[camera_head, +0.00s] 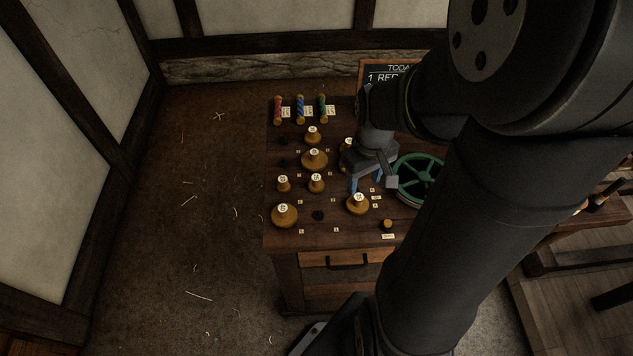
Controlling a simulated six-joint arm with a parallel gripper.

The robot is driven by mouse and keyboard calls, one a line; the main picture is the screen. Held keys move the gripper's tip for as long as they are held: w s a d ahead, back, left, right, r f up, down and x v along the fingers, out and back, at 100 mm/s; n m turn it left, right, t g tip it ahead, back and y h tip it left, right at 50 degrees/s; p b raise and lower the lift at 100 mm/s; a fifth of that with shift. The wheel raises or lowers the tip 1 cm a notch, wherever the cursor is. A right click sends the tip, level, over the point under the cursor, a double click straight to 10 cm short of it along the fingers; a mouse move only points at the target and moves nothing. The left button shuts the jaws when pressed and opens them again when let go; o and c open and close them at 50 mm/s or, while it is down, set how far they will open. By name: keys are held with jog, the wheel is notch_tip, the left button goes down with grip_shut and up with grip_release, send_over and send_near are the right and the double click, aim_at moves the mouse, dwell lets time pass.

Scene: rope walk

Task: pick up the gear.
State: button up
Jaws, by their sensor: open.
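Several round, tan wooden pieces with white numbered tops stand on the dark wooden bench (325,240); they look like gears, but their teeth are too small to make out. A wide one (314,160) is at the middle, another (284,216) at the front left, and one (357,205) at the front right. My gripper (366,184) points down over the bench's right part with its blue-tipped jaws open. It is just behind the front-right piece and partly hides another piece (347,158). I cannot tell which piece is the task's gear, or the gripper's exact height.
A green spoked wheel (403,187) is close to the right of my gripper, partly hidden by my arm. Red, blue and green spools (300,110) lie at the back left. A chalkboard (376,75) stands behind. Small dark pegs (318,215) and labels dot the bench.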

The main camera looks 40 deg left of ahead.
jog(key=a+r+n, duration=0.3)
jog(key=a, duration=0.4)
jog(key=n+h, duration=0.1)
jog(key=n, duration=0.2)
send_near(316, 177)
jog(key=f, duration=0.6)
jog(key=d+f, duration=0.1)
jog(key=f, duration=0.3)
jog(key=shift+f, duration=0.1)
jog(key=shift+c, duration=0.5)
jog(key=c, duration=0.9)
